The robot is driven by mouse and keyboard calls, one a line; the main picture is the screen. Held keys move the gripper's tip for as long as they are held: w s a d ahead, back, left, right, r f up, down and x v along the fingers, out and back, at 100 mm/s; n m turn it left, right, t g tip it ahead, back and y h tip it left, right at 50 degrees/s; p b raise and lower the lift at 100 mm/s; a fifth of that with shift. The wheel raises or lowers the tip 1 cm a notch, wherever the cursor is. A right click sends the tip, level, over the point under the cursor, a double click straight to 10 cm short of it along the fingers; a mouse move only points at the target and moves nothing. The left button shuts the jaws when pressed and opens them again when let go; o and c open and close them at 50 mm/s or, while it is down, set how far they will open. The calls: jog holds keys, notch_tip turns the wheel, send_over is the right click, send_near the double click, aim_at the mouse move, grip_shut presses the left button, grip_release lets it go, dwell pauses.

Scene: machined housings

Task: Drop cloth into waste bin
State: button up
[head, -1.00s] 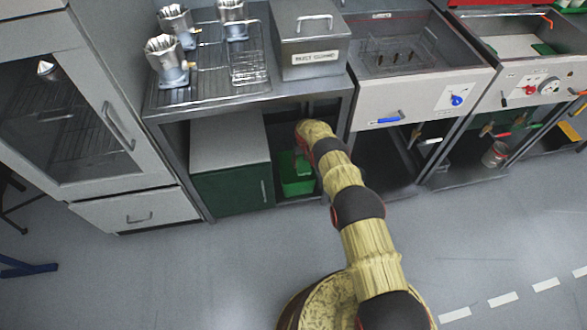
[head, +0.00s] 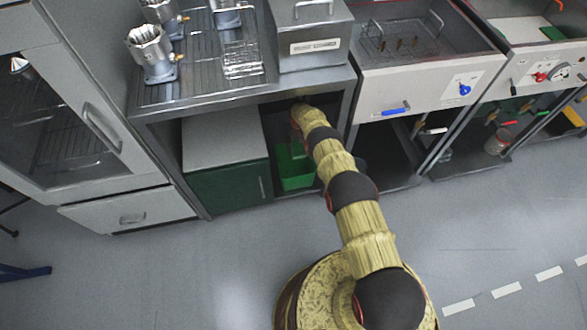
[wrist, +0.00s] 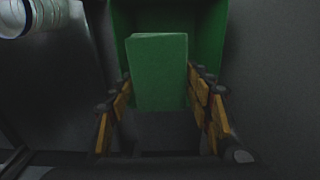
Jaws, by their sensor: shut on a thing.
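The green cloth (wrist: 160,65) is a flat, folded-looking piece in the wrist view, between the orange-padded fingers of my gripper (wrist: 162,92). My gripper is shut on it. The green waste bin (head: 294,175) stands on the floor in the open bay under the metal bench. Its green walls (wrist: 212,30) also show behind the cloth in the wrist view. The cloth overlaps the bin opening there; I cannot tell how deep it is. In the head view my arm reaches into the bay above the bin, and the gripper is mostly hidden.
A green cabinet (head: 228,180) stands left of the bin. The bench top (head: 190,93) above carries metal pots and a lidded box (head: 312,40). A sink unit (head: 425,88) is to the right. A pale cylindrical thing (wrist: 28,15) shows at the wrist view's top left.

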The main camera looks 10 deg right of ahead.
notch_tip(320, 180, down, 2)
jog(key=shift+f+b, duration=0.1)
jog(key=shift+b, duration=0.35)
jog(key=o, duration=1.3)
